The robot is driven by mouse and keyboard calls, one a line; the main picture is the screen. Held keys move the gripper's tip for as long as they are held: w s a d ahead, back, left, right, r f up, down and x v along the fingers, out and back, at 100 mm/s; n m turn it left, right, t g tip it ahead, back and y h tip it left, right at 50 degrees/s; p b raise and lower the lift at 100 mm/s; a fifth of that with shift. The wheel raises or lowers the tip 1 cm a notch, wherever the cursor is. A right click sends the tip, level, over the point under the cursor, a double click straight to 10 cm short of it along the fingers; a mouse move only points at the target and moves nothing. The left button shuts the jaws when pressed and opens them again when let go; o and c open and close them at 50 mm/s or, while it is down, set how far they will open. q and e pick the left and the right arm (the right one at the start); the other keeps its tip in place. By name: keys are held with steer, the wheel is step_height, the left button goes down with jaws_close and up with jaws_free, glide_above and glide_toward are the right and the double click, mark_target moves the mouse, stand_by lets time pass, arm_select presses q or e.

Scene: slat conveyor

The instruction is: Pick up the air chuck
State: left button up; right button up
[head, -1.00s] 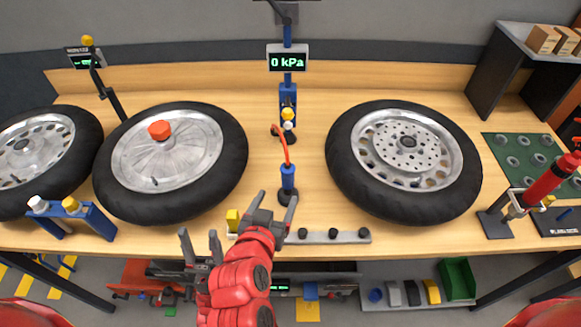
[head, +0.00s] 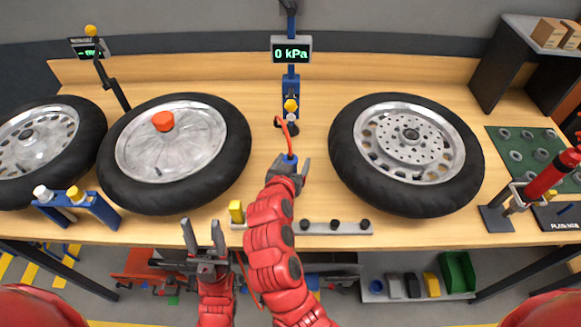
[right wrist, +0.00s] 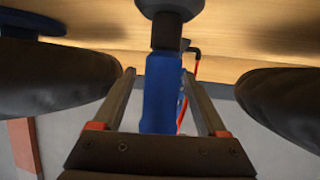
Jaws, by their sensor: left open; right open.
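The blue air chuck (head: 290,159) stands at the middle of the bench, with a red hose (head: 283,133) arching from its top. My right gripper (head: 289,165) reaches it and hides most of it in the head view. In the right wrist view the chuck (right wrist: 159,95) lies between the two open fingers (right wrist: 163,103), with small gaps on both sides. Its dark end and round black foot are at the top of that view. My left gripper (head: 202,226) is open and empty at the bench's front edge, left of the right arm.
A wheel with a red cap (head: 220,177) lies left of the chuck and another wheel (head: 345,160) lies right. A gauge post reading 0 kPa (head: 291,50) stands behind. A yellow block (head: 236,212) and a grey strip with black knobs (head: 350,228) are at the front edge.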

steer(key=shift+w+f, duration=0.1)
steer(key=shift+w, duration=0.1)
jaws_close()
stand_by(0.3)
